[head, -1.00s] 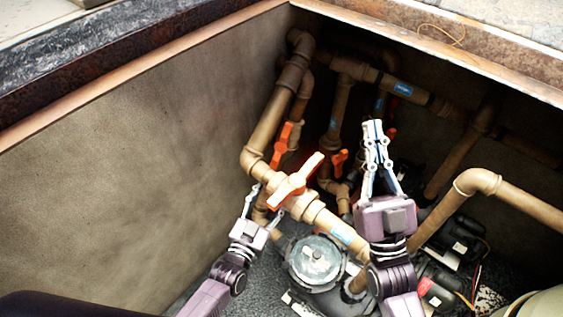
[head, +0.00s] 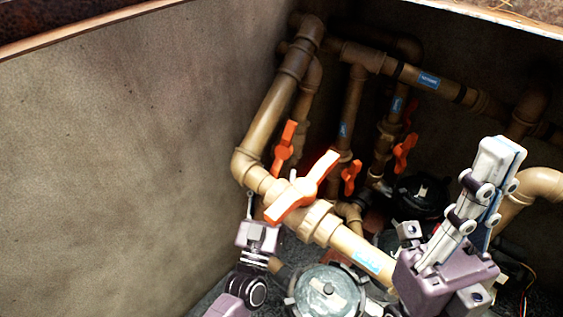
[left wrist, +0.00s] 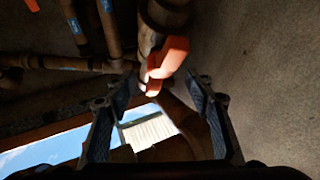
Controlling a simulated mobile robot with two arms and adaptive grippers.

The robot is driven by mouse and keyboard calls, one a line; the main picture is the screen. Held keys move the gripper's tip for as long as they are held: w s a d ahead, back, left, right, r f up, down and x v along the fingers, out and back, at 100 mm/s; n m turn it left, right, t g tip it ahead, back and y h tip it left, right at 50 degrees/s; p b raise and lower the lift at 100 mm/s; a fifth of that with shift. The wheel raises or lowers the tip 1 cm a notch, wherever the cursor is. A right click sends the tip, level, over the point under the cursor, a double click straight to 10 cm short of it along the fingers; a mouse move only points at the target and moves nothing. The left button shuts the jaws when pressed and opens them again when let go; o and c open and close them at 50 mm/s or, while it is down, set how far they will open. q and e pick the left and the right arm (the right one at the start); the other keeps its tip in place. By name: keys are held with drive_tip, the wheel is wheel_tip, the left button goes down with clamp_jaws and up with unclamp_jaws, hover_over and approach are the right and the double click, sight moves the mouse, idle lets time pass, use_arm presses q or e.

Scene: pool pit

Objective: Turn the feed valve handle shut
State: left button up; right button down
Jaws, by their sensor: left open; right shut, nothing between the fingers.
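A large orange valve handle (head: 303,187) sits on the near tan pipe (head: 330,231), lying diagonally across it. I cannot read which valve is the feed valve. My left gripper (head: 262,208) is below and left of this handle, close to the pipe's underside; the pipe partly hides its fingers. In the left wrist view the open, empty fingers (left wrist: 160,88) point at an orange handle (left wrist: 168,62) on a pipe, with no visible contact; I cannot tell which handle it is. My right gripper (head: 502,150) is shut and empty, raised at the right, apart from the handles.
Smaller orange handles stand on pipes behind: one at the left (head: 284,146), one in the middle (head: 351,177), one at the right (head: 404,153). A round grey lid (head: 327,290) lies below the near pipe. The pit's left wall (head: 130,150) is bare.

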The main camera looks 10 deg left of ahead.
sight(281, 159)
use_arm(q)
drive_tip(key=shift+b+x, duration=0.6)
drive_tip(key=shift+x, duration=2.2)
clamp_jaws()
